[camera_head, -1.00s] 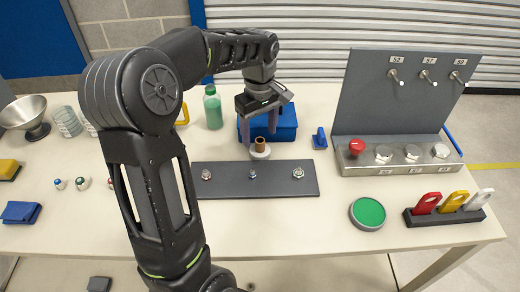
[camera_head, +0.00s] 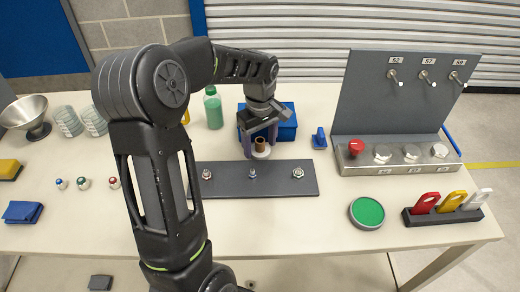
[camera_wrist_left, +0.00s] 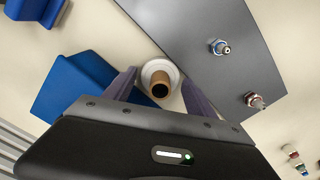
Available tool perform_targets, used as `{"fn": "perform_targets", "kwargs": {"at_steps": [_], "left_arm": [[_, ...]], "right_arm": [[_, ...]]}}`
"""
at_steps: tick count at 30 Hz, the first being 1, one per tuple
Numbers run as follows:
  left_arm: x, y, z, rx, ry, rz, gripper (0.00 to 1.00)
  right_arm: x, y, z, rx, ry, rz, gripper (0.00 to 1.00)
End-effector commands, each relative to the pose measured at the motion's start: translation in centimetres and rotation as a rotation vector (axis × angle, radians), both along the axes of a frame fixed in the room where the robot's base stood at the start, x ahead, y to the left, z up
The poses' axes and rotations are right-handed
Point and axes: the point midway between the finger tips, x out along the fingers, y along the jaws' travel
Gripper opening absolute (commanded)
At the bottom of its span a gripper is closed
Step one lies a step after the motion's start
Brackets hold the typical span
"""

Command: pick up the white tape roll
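The white tape roll (camera_head: 261,154) with a brown core stands on the table just behind the dark plate with bolts, in front of the blue box. It also shows in the left wrist view (camera_wrist_left: 147,72), beside the plate's edge. My left gripper (camera_head: 261,142) is lowered over it, with one finger on each side of the roll. In the left wrist view the fingers (camera_wrist_left: 158,84) are apart, with small gaps to the roll visible. My right gripper is not in view.
The dark plate (camera_head: 225,180) with bolts lies close in front of the roll. The blue box (camera_head: 287,126) is right behind, and a green bottle (camera_head: 213,108) stands to the left. A grey switch panel (camera_head: 402,110) stands at the right.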

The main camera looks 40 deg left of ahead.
Motion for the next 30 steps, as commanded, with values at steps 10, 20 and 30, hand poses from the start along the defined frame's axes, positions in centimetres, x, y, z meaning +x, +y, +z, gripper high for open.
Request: {"fn": "perform_targets", "kwargs": {"at_steps": [10,20,30], "left_arm": [[0.0,0.0,0.0,0.0,0.0,0.0,0.36],[0.0,0.0,0.0,0.0,0.0,0.0,0.14],[0.1,0.0,1.2,0.001,-0.003,0.0,0.14]], "right_arm": [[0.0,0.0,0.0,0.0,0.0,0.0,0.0],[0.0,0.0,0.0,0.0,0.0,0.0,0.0],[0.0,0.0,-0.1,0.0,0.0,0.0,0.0]]}}
